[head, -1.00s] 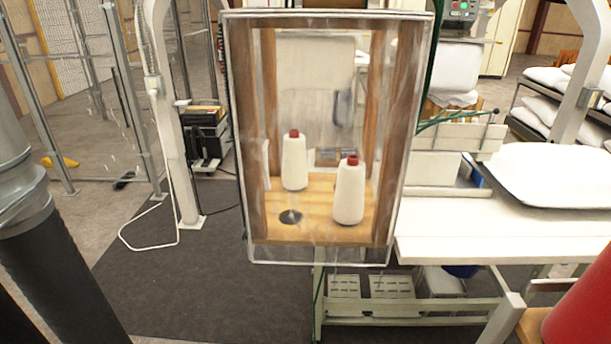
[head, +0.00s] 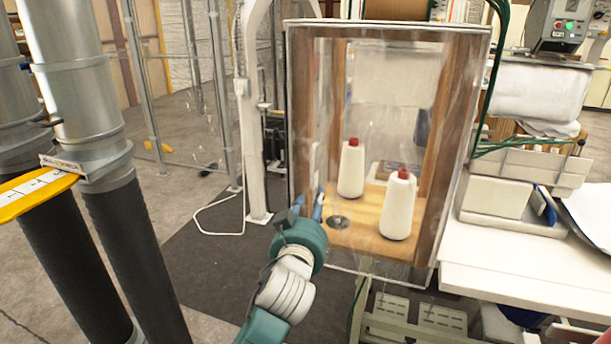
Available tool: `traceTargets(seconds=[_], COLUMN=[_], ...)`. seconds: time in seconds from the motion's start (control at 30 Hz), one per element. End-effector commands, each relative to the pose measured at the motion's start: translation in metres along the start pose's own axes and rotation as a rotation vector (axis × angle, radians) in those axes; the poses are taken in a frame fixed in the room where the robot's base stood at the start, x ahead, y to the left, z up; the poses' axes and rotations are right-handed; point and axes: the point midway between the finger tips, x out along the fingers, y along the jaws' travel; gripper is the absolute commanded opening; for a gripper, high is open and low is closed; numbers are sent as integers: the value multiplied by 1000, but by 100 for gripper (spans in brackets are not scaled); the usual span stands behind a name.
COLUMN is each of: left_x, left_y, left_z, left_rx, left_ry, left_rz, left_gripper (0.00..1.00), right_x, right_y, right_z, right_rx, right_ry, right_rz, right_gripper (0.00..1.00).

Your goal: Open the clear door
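The clear door (head: 385,100) is a see-through panel in a thin pale frame on the front of a wooden cabinet (head: 447,120). It looks shut. Through it I see two white thread cones with red tops, the left cone (head: 351,170) and the right cone (head: 398,208), on a wooden floor. My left gripper (head: 309,205) is at the lower left edge of the door. Its two blue fingertips show apart, with nothing seen held between them. Whether they touch the door edge I cannot tell.
A white table (head: 520,265) stands at the right of the cabinet. A white post (head: 252,130) stands behind left, with a white cable (head: 215,232) on the floor. Large grey pipes with black lower sleeves (head: 135,250) stand at the left. Dark floor mat lies below.

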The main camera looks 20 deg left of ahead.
Motion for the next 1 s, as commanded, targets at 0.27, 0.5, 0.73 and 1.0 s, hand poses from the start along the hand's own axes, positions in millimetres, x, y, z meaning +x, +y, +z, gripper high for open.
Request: traceTargets(seconds=[0.27, 0.5, 0.73, 1.0], left_x=[3, 47, 83, 98], left_y=[-6, -7, -7, -7], left_z=[-39, -43, -43, -42], left_rx=[-29, -27, -28, -30], left_ry=[58, 57, 57, 58], left_rz=[-18, -17, -16, -14], left_gripper=[35, 35, 35, 35], right_x=[-5, -21, -31, -34], right_y=[-9, -13, -8, -3], right_z=[-2, -4, -3, -2], right_rx=[4, 4, 1, 0], right_ry=[1, 2, 0, -2], right_rz=[-10, -15, -9, -4], right_gripper=[40, 40, 40, 40])
